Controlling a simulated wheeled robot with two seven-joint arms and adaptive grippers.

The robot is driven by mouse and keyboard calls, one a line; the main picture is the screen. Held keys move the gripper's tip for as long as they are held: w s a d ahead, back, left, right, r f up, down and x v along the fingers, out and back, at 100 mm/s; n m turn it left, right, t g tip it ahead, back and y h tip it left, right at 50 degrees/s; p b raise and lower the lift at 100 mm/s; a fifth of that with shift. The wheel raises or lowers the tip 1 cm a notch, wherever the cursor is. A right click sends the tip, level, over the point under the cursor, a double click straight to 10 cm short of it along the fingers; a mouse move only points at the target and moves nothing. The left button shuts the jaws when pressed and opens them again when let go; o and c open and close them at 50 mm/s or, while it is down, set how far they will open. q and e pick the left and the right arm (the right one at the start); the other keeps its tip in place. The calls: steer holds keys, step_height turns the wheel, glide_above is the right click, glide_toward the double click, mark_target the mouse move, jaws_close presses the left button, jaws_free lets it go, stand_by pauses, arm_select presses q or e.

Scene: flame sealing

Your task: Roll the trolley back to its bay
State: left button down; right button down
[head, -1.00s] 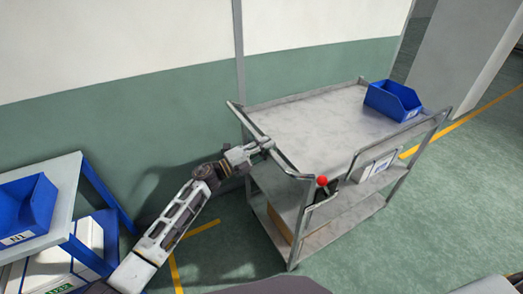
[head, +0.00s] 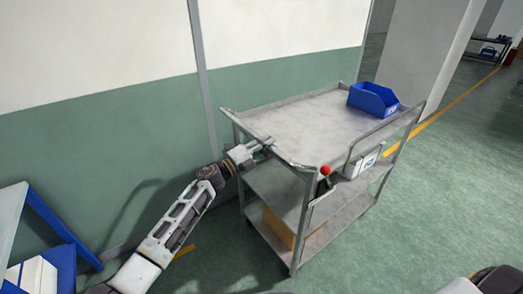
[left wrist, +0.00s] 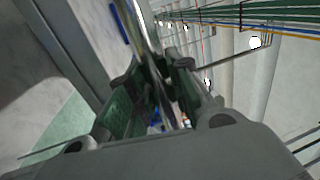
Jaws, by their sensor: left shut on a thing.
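The grey metal trolley (head: 300,122) stands beside the green and white wall, with a flat top and lower shelves. My left gripper (head: 264,146) is shut on the handle bar (head: 249,131) at the trolley's near left end. In the left wrist view the gripper's fingers (left wrist: 160,95) close around the bar. A blue bin (head: 373,99) sits on the trolley's far right corner. A red knob (head: 325,170) shows at the near corner. A yellow floor line (head: 184,251) is partly hidden behind my left arm. My right gripper is not in view.
A blue-framed table (head: 55,225) stands at the left edge, with a white box (head: 32,275) low down. A cardboard box (head: 280,226) and a white box (head: 362,164) are on the trolley's lower levels. Green floor (head: 440,190) is clear on the right.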

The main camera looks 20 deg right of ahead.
arm_select(q)
steer(key=shift+d, duration=0.1)
stand_by(0.3)
steer(key=c, duration=1.6)
jaws_free()
steer(key=o, duration=0.3)
steer(key=shift+d+f, duration=0.1)
steer(key=shift+d, duration=0.15)
steer(key=shift+a, duration=0.1)
steer(key=shift+a, duration=0.1)
steer(key=v, duration=1.1)
steer(key=shift+a, duration=0.35)
steer(key=shift+s, duration=0.1)
